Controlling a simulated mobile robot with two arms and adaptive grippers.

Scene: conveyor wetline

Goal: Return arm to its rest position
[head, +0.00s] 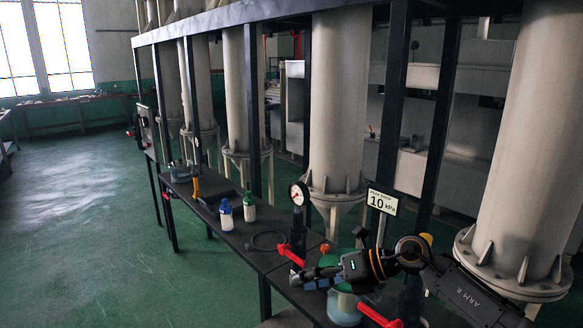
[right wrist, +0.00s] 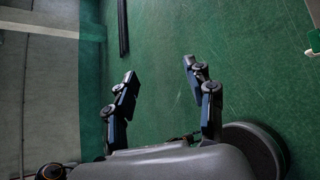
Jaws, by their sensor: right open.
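My right gripper (head: 304,278) is at the lower middle of the head view, at the end of my right arm that comes in from the right. It is above the near part of the dark bench, in front of a container with a green top (head: 345,303). In the right wrist view its two fingers (right wrist: 160,88) are spread apart with nothing between them, over green floor. My left gripper is not in the head view.
The dark bench (head: 262,262) holds a pressure gauge (head: 298,194), red valve handles (head: 290,255), a blue-capped bottle (head: 226,215) and a green-capped bottle (head: 249,207). A "10 kPa" sign (head: 382,202) stands close behind my arm. Large columns (head: 338,100) rise behind. The green floor (head: 90,230) at left is clear.

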